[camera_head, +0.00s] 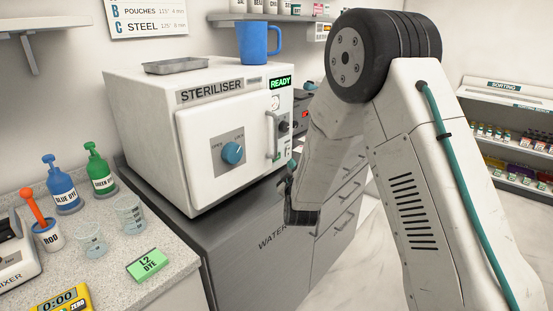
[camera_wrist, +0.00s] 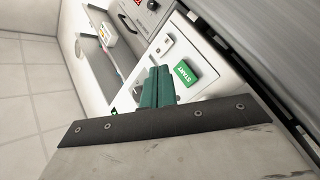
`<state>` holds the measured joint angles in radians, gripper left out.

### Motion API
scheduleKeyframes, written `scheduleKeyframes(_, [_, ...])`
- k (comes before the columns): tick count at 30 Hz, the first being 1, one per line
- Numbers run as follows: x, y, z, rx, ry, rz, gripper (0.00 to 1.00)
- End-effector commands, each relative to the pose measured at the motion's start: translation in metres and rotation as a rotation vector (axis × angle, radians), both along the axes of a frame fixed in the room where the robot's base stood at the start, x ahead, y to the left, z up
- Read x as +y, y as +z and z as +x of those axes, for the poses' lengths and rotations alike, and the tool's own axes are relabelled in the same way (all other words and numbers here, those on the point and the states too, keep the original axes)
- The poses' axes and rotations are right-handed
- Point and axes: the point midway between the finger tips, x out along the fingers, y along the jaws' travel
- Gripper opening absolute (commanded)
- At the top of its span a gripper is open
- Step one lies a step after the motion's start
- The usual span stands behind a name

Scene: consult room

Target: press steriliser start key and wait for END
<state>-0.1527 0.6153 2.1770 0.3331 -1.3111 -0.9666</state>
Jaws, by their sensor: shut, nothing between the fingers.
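The white steriliser (camera_head: 170,130) stands on a grey cabinet in the head view, its door shut. Its display (camera_head: 281,82) reads READY in green. A blue knob (camera_head: 233,153) is on the door. In the wrist view the green START key (camera_wrist: 185,73) is on a pale panel. My gripper (camera_wrist: 158,74) is shut and empty, its teal fingers beside the key, to its left in that picture. I cannot tell whether they touch the panel. In the head view my arm's dark end is right of and below the steriliser's front; the fingers are not clear there.
A blue mug (camera_head: 258,42) and a metal tray (camera_head: 176,66) sit on top of the steriliser. Dye bottles (camera_head: 62,185), beakers (camera_head: 129,214) and a green L2 DYE block (camera_head: 147,265) stand on the left counter. A sorting shelf (camera_head: 510,180) is at the right.

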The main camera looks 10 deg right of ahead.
Motion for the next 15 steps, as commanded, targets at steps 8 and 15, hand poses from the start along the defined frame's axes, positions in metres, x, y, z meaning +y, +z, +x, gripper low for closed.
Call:
scheduleKeyframes(8, [0.016,0.000,0.022,-0.001,0.001,0.000,0.00])
scheduleKeyframes(15, [0.019,0.000,0.026,0.001,0.001,0.000,0.00])
